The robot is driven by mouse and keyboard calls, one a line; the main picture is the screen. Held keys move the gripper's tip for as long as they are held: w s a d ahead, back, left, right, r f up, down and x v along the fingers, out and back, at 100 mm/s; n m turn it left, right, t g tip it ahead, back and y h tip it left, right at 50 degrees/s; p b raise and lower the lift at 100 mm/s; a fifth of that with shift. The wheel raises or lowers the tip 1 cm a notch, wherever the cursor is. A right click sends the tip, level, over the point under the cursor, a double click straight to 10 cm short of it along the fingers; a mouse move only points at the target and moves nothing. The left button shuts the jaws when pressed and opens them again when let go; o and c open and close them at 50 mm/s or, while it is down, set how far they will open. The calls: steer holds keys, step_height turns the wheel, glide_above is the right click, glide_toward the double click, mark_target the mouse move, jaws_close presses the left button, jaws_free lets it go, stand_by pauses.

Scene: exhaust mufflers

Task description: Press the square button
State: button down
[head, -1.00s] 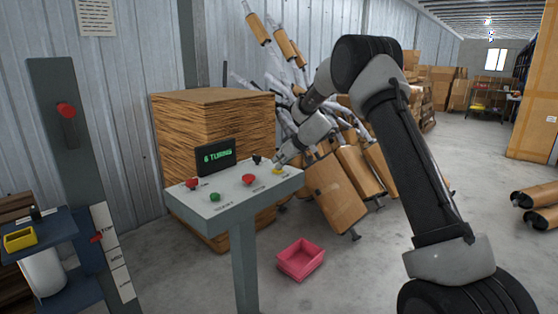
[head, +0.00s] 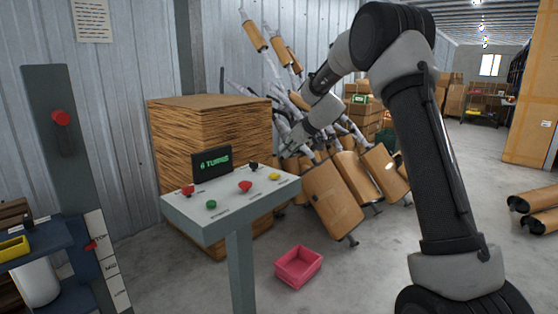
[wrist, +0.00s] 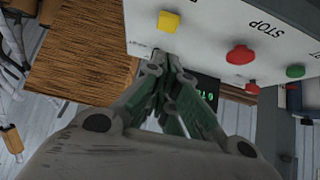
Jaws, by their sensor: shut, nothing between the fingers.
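The yellow square button (head: 274,177) sits near the right end of the grey control panel (head: 232,202). It also shows in the wrist view (wrist: 168,21), near the top. My gripper (head: 284,152) is shut and empty, above and behind that end of the panel, apart from the button. In the wrist view my closed fingertips (wrist: 160,58) show just below the button in the picture and hide part of the panel's edge.
The panel also carries a red button (head: 245,187), a green button (head: 211,205), a black control (head: 254,165) and a lit display (head: 212,162). A wooden crate (head: 205,125) and piled mufflers (head: 332,195) stand behind. A pink bin (head: 298,267) is on the floor.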

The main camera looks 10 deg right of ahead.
steer(key=shift+v, duration=1.25)
